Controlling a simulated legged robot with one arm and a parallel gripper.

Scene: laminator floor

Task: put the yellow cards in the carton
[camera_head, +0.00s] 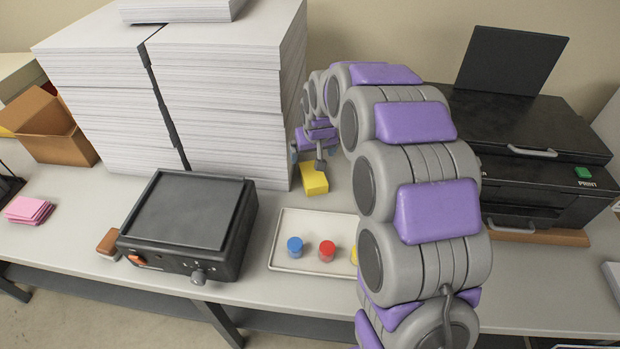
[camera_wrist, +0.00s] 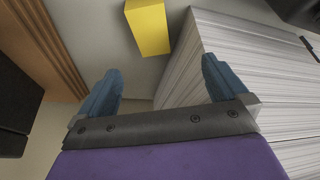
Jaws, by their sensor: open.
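A yellow block (camera_head: 313,179) lies on the table to the right of the tall paper stacks; I cannot tell whether it is a stack of cards. It also shows in the wrist view (camera_wrist: 148,27), at the top centre beyond my fingertips. My gripper (camera_head: 310,160) is just behind and above it in the head view. In the wrist view my gripper (camera_wrist: 162,78) is open, with nothing between its blue fingers. The brown carton (camera_head: 62,147) stands open at the far left, beside the paper stacks. Its inside is mostly hidden.
Tall paper stacks (camera_head: 230,110) stand between my gripper and the carton. A black machine (camera_head: 188,215), a tray (camera_head: 290,268) with coloured pots, and pink cards (camera_head: 28,210) are in front. A black printer (camera_head: 535,125) stands at the right.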

